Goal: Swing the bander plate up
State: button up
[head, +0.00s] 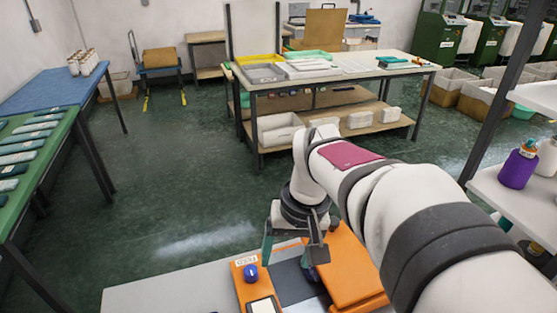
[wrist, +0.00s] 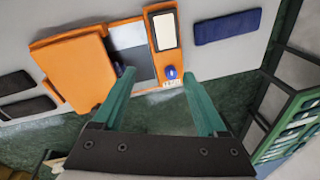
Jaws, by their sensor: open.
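The bander is an orange machine on a light grey table. Its orange plate (head: 352,272) is at the right in the head view and at the left in the wrist view (wrist: 72,72). I cannot tell exactly how it is tilted. Beside it are a dark grey recess (head: 293,285) and an orange control strip (wrist: 164,52) with a blue knob (head: 250,272) and a pale screen. My gripper (head: 288,260) is open and empty above the machine, fingers pointing down; its green fingers (wrist: 159,76) also show in the wrist view. A dark blue part (wrist: 118,69) is partly hidden by the left finger.
A blue bar-like object (wrist: 227,26) lies on the grey table near the control strip. Dark flat items (wrist: 28,107) lie beyond the plate.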

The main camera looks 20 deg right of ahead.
jog(key=w+d+f+n+t, duration=0.1)
jog(key=w+d+f+n, duration=0.15)
jog(key=w+d, duration=0.95)
jog(key=h, duration=0.1)
send_over(334, 222)
jog(key=a, duration=0.1)
notch_tip(334, 222, down, 4)
jog(key=shift+r+n+t, duration=0.1)
jog(key=shift+n+t, duration=0.15)
jog(key=shift+t, duration=0.05)
jog(key=shift+w+d+f, duration=0.1)
jog(key=shift+d+f, duration=0.2)
jog(key=shift+f, duration=0.3)
jog(key=shift+w+d+f, duration=0.1)
jog(key=shift+d+f, duration=0.2)
jog(key=shift+f, duration=0.3)
notch_tip(334, 222, down, 8)
jog(key=shift+f, duration=0.1)
jog(key=shift+c, duration=0.2)
jog(key=c, duration=1)
jog(key=shift+s+a+r+t, duration=0.1)
jog(key=shift+s+r+t, duration=0.15)
jog(key=shift+r, duration=0.25)
jog(key=shift+s+d+r+t, duration=0.1)
jog(key=shift+r+t, duration=0.2)
jog(key=shift+r, duration=0.15)
jog(key=shift+s+a+r+t, duration=0.1)
jog(key=shift+s+r+t, duration=0.15)
jog(key=shift+r, duration=0.25)
jog(key=shift+c, duration=0.2)
